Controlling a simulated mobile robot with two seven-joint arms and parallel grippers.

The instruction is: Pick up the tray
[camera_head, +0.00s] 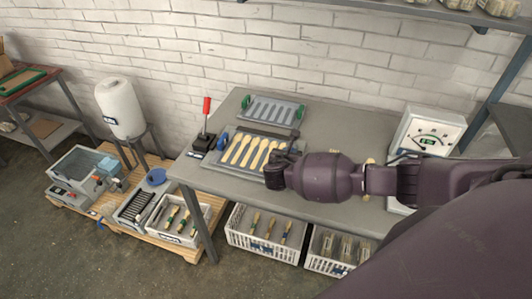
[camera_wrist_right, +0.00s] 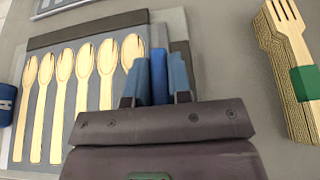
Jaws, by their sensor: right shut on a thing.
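The tray (camera_head: 219,162) lies on the grey workbench with a row of several light wooden utensils on it; in the right wrist view they have spork-like tips. It has a blue handle at each end: the left handle (camera_head: 222,141) is free, and the right handle (camera_wrist_right: 158,75) is between my right gripper's fingers. My right gripper (camera_head: 277,166) is shut on this handle, and its fingertips (camera_wrist_right: 158,92) show in the wrist view. My arm and gripper hide the tray's right end in the head view. My left gripper is not in view.
A second, slotted tray (camera_head: 271,110) with green handles lies behind. A red-handled lever (camera_head: 206,112) stands left, a dial gauge box (camera_head: 428,131) right. A banded bundle of wooden forks (camera_wrist_right: 290,60) lies right of the gripper. White crates (camera_head: 262,243) sit below the bench.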

